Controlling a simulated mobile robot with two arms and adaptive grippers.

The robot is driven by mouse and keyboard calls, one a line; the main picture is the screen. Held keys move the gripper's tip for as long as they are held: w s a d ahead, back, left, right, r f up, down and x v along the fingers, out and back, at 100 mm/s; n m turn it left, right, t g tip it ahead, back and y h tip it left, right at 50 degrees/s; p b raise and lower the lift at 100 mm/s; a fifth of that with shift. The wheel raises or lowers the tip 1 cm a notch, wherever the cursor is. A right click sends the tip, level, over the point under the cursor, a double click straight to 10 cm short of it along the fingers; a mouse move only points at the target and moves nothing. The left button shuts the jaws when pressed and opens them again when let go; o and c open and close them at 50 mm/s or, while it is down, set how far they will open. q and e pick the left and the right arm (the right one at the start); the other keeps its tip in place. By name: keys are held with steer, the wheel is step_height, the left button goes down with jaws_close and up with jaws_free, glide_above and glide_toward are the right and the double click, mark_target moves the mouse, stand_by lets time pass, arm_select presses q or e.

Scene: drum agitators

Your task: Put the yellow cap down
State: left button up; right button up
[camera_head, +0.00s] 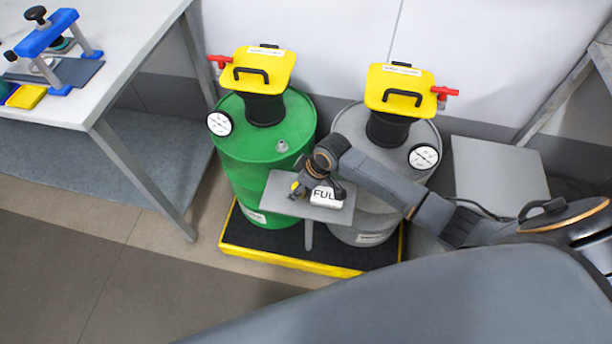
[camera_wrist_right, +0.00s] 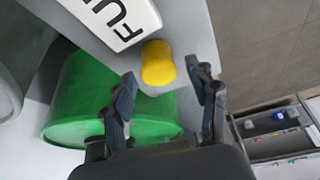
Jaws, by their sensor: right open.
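The yellow cap (camera_wrist_right: 158,63) is on the small grey shelf (camera_wrist_right: 190,100), right beside the white FULL sign (camera_wrist_right: 118,18). In the head view a bit of the yellow cap (camera_head: 295,185) shows at the left of my gripper. My right gripper (camera_wrist_right: 167,82) is open, with one finger on each side of the cap's near end and a gap to it on both sides. In the head view my right gripper (camera_head: 318,186) is over the grey shelf (camera_head: 282,203) and hides part of it and of the FULL sign (camera_head: 327,197). My left gripper is not in view.
Behind the shelf stand a green drum (camera_head: 240,165) and a grey drum (camera_head: 360,215), with yellow-topped agitators (camera_head: 262,70) (camera_head: 400,90) and gauges. They stand on a yellow-edged pallet (camera_head: 290,262). A workbench (camera_head: 120,50) with a blue clamp is at the left.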

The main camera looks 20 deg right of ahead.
steer(key=p+v, duration=0.1)
steer(key=v, duration=0.9)
steer(key=shift+r, duration=0.35)
steer(key=shift+s+d, duration=0.1)
steer(key=shift+s, duration=0.05)
